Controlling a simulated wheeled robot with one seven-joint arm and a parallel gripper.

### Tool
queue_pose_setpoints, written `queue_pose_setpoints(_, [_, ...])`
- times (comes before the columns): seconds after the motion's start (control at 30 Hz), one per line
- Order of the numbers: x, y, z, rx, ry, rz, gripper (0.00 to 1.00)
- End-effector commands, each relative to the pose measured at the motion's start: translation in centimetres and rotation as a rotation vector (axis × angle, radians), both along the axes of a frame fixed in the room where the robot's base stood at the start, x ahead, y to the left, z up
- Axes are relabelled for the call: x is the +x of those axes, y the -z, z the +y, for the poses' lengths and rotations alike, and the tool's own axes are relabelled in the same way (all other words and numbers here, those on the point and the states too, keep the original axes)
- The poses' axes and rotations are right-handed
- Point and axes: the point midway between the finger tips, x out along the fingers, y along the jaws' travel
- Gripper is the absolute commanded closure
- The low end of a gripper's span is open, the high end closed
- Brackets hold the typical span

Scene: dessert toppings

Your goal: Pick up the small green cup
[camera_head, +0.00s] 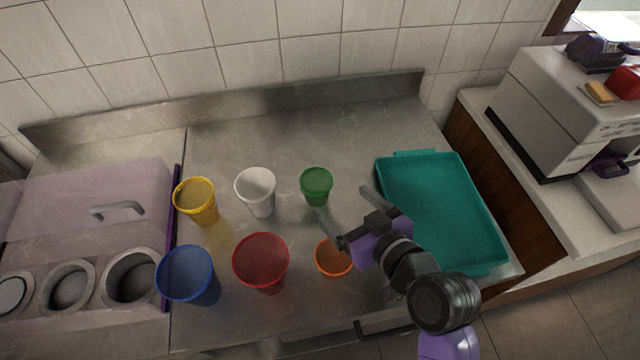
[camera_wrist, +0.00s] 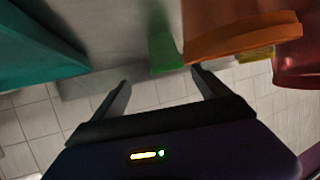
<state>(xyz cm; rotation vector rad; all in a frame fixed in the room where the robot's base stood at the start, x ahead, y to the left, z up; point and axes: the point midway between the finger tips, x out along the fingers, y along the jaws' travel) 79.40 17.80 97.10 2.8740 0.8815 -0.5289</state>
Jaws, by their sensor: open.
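The small green cup (camera_head: 316,183) stands upright in the back row on the steel counter, right of the white cup. My gripper (camera_head: 342,200) is open and empty, just right of and nearer than the green cup, its fingers pointing towards the back. In the wrist view my gripper's two fingers (camera_wrist: 160,78) are spread apart. The green cup (camera_wrist: 165,53) shows beyond them, closer to the finger on the right, and partly hidden by the orange cup. I see no contact with the green cup.
An orange cup (camera_head: 333,262) stands close to my gripper, left and nearer. Red (camera_head: 261,261), blue (camera_head: 186,274), white (camera_head: 256,190) and yellow (camera_head: 197,203) cups stand further left. A teal tray (camera_head: 385,182) lies to the right. The counter behind the green cup is clear.

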Motion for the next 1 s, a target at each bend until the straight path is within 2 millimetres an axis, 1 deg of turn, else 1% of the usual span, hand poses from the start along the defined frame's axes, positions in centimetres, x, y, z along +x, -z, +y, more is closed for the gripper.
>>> queue_pose_setpoints(0.03, [0.3,-0.3,0.5,-0.011,-0.030,0.005,0.13])
queue_pose_setpoints(0.1, [0.4,-0.3,1.1,-0.026,-0.063,0.011,0.13])
queue_pose_setpoints(0.27, [1.0,0.0,2.0,-0.034,-0.085,0.018,0.13])
queue_pose_setpoints(0.57, [3.2,1.2,3.4,-0.035,-0.082,0.018,0.13])
queue_pose_setpoints(0.8, [5.5,2.5,5.0,-0.034,-0.082,0.017,0.13])
queue_pose_setpoints(1.0, [6.2,3.0,5.5,-0.033,-0.081,0.017,0.13])
